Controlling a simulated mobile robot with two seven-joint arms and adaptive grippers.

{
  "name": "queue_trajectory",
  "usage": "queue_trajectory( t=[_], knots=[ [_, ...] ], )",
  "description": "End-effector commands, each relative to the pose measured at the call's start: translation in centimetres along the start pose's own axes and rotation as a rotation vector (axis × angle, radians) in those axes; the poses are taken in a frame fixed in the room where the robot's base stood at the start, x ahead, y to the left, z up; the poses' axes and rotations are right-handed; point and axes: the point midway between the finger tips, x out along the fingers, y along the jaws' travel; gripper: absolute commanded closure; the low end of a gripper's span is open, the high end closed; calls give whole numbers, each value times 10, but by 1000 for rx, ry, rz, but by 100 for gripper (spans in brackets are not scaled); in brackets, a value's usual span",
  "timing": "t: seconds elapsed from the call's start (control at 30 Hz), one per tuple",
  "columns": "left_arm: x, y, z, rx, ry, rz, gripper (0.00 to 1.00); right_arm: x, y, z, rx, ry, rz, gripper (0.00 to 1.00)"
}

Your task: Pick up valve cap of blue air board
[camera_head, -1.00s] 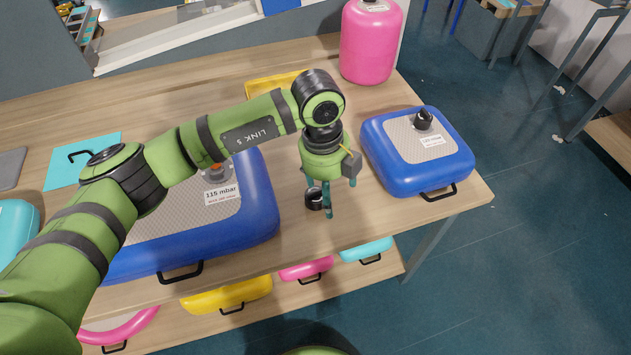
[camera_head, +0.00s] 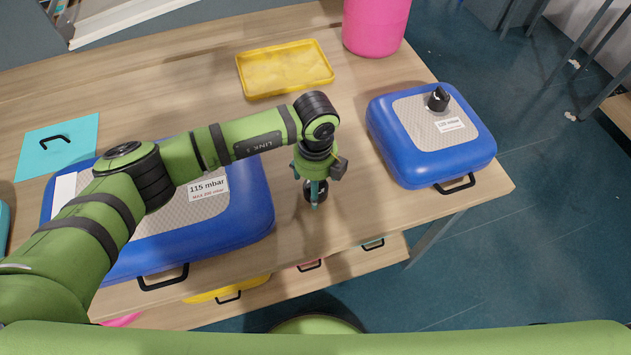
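A large blue air board (camera_head: 245,215) with a grey top and a 115 mbar label lies at the left of the table, partly hidden by my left arm. A black valve cap (camera_head: 309,194) sits on the bare wood just right of it. My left gripper (camera_head: 314,197) points down at this cap, its teal fingers overlapping it. Whether they grip it cannot be told. A smaller blue air board (camera_head: 400,163) lies at the right, with a black cap (camera_head: 438,98) on its top. My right gripper is not in view.
A yellow tray (camera_head: 285,70) lies behind my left arm, and a pink cylinder (camera_head: 376,22) stands at the back right. A teal sheet (camera_head: 58,147) lies at the left. Bare wood separates the two blue boards. A lower shelf holds yellow and other boards.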

Motion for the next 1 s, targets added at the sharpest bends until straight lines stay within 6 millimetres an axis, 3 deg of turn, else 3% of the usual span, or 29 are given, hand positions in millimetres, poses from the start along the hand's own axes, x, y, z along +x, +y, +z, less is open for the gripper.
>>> queue_trajectory(
  t=[0.1,0.27,0.3,0.4,0.8,1.0],
  knots=[
    [4,0,0,0,-1,1,19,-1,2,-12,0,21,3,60],
    [4,0,0,1,-1,0,19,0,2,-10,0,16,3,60],
    [4,0,0,1,-1,0,35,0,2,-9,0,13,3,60],
    [4,0,0,1,-1,0,69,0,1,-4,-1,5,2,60],
    [3,0,0,1,-1,-1,70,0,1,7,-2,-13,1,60],
    [-10,-1,0,2,-2,-4,70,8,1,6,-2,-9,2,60]
  ],
)
